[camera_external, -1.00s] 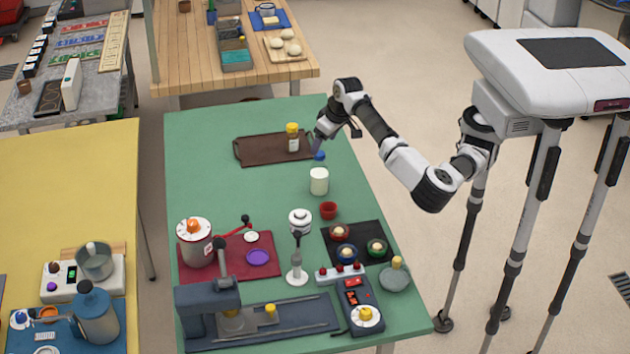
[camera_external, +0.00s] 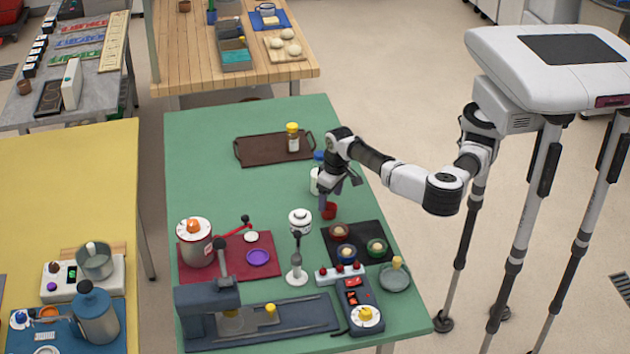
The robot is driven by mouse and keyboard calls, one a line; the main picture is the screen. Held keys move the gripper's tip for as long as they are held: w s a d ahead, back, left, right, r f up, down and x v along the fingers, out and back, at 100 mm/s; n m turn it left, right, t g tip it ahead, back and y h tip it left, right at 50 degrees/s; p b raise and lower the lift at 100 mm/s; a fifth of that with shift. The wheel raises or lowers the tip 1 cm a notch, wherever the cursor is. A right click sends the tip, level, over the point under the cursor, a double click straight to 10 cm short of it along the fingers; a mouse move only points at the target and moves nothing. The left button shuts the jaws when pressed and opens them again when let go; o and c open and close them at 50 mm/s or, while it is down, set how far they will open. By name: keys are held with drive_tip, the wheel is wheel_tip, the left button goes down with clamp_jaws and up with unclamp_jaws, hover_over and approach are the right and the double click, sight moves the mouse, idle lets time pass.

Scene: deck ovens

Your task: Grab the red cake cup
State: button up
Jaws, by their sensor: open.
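The red cake cup (camera_external: 329,211) is a small, empty-looking red cup on the green table (camera_external: 220,140), just behind the black mat. My gripper (camera_external: 326,200) points down right above the cup, with its fingers at or very near the rim. It is open. I cannot tell whether a finger is inside the cup or touching it. The gripper hides part of the cup's far side.
A white canister with a blue knob (camera_external: 314,181) stands close behind my gripper, partly hidden. A black mat (camera_external: 370,229) with several small filled bowls lies in front. A brown tray (camera_external: 258,151) is at the back.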

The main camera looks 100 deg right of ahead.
sight(329, 204)
drive_tip(key=shift+w+d+f, duration=0.15)
drive_tip(key=shift+f, duration=1.7)
drive_tip(key=c, duration=1)
